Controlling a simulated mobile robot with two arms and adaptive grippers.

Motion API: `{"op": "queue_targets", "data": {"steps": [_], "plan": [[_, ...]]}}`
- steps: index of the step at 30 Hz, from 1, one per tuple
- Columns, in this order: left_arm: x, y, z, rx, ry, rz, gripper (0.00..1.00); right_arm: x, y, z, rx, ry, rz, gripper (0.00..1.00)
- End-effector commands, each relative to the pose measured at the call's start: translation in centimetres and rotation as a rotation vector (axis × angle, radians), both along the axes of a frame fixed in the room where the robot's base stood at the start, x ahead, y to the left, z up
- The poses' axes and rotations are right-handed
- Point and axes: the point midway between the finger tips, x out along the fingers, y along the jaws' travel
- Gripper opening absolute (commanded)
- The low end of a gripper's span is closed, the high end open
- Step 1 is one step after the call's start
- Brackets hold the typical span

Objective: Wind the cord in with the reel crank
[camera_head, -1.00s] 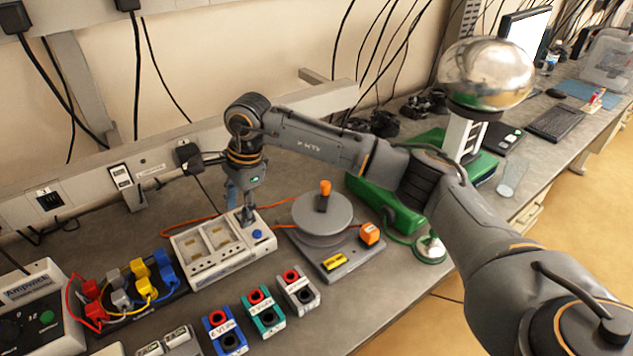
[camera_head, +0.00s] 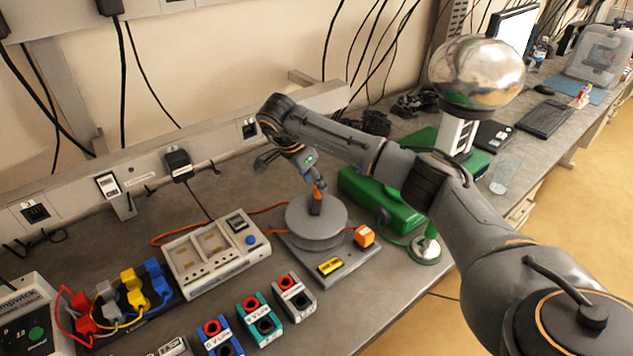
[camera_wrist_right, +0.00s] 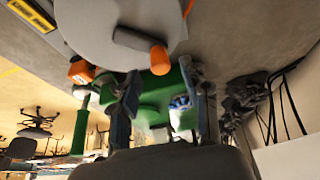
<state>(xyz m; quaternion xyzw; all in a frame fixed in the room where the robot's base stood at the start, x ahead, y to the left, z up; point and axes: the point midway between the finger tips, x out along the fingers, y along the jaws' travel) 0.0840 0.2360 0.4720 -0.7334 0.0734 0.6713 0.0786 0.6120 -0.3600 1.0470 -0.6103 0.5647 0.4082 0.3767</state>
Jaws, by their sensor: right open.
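The cord reel is a grey drum (camera_head: 308,228) on a flat grey base (camera_head: 350,262) in the middle of the head view. Its orange crank handle (camera_head: 316,194) stands upright on top. An orange cord (camera_head: 180,233) runs out to the left on the bench, and an orange block (camera_head: 364,236) sits at the base's right. My right gripper (camera_head: 313,182) is open, close above the crank handle. In the right wrist view the handle (camera_wrist_right: 160,58) shows just beyond the open fingers (camera_wrist_right: 160,80), not clasped. Whether they touch is unclear. My left gripper is out of view.
A white instrument box (camera_head: 215,255) stands left of the reel, with several coloured socket blocks (camera_head: 262,318) in front. A long green case (camera_head: 378,203) lies close behind right, near a chrome dome (camera_head: 477,72) on a column. Bare bench lies at front right.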

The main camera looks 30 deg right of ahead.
Motion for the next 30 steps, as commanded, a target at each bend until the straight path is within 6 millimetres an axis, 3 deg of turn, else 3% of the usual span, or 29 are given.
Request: {"op": "queue_targets", "data": {"steps": [6, 16, 17, 21, 24, 30], "plan": [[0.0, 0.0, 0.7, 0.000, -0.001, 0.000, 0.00, 0.1, -0.9, -2.1, 0.001, 0.001, -0.001, 0.46], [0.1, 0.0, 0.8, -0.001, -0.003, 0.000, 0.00, 0.1, -1.0, -2.6, 0.000, -0.002, 0.001, 0.46], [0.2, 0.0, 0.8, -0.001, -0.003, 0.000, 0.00, 0.1, -1.0, -2.6, 0.000, -0.001, 0.000, 0.44], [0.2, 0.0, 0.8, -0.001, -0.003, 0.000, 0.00, 0.1, -1.0, -2.6, 0.001, -0.001, 0.000, 0.16], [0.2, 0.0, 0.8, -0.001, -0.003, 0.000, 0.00, 0.1, -1.0, -2.6, 0.001, -0.001, 0.000, 0.00], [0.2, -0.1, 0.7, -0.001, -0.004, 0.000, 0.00, 0.1, -1.0, -2.6, 0.001, -0.001, -0.006, 0.00]]}}
